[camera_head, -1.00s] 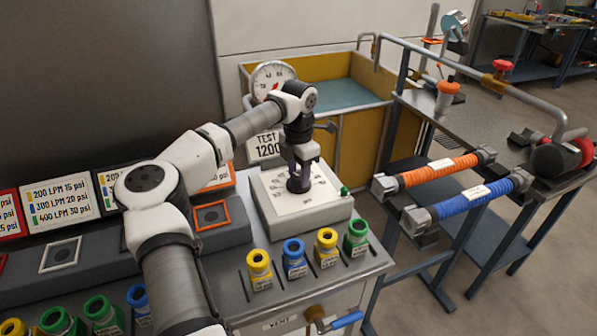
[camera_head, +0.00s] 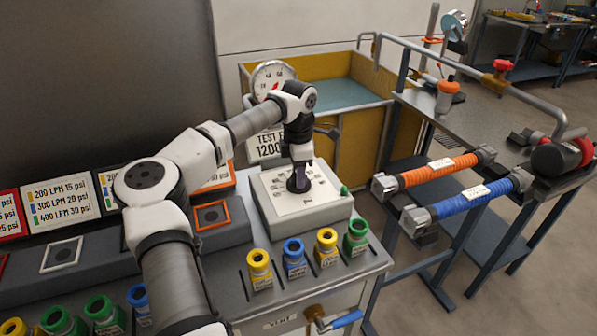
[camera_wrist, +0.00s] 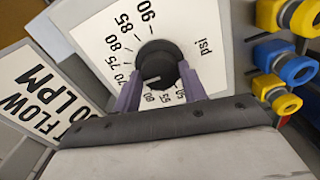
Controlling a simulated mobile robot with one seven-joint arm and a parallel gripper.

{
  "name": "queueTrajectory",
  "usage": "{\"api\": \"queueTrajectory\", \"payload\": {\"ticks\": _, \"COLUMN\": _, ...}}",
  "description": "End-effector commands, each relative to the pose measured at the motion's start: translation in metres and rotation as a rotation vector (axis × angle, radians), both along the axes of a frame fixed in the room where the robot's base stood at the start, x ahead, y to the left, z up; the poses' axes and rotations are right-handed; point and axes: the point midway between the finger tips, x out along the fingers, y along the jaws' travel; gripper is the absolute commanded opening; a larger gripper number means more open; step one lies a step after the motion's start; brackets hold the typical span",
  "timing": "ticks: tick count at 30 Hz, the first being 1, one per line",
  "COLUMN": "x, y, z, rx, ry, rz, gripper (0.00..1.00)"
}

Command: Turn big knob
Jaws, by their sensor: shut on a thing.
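The big knob (camera_head: 296,186) is dark and round. It sits on a white dial plate (camera_head: 313,203) on top of a pale box. In the wrist view the knob (camera_wrist: 158,60) has a short white line on its face, and the dial around it shows numbers such as 75, 80, 85 and 90 and the word psi. My gripper (camera_head: 300,176) points down over the dial. In the wrist view its two purple fingers (camera_wrist: 158,76) are closed on opposite sides of the knob. The exact reading under the white line is unclear.
A small green knob (camera_head: 345,191) is at the box's right edge. Yellow, blue and green fittings (camera_head: 294,258) stand in front of the box. A round gauge (camera_head: 271,76) and a flow sign (camera_head: 264,146) stand behind it. Orange and blue hoses (camera_head: 430,172) lie to the right.

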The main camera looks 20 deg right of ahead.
Motion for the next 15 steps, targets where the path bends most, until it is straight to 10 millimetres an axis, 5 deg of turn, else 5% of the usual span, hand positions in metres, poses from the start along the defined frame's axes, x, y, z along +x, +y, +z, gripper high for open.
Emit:
{"api": "queueTrajectory", "payload": {"ticks": 5, "x": 0.0003, "y": -0.0010, "z": 0.0012, "rx": -0.003, "ry": -0.003, "rz": 0.000, "gripper": 0.19}}
{"api": "queueTrajectory", "payload": {"ticks": 6, "x": 0.0003, "y": -0.0010, "z": 0.0012, "rx": -0.003, "ry": -0.003, "rz": 0.000, "gripper": 0.45}}
{"api": "queueTrajectory", "payload": {"ticks": 10, "x": 0.0002, "y": -0.0008, "z": 0.0009, "rx": -0.002, "ry": -0.002, "rz": 0.000, "gripper": 0.62}}
{"api": "queueTrajectory", "payload": {"ticks": 15, "x": 0.0001, "y": -0.0005, "z": 0.0005, "rx": -0.001, "ry": -0.001, "rz": 0.001, "gripper": 0.63}}
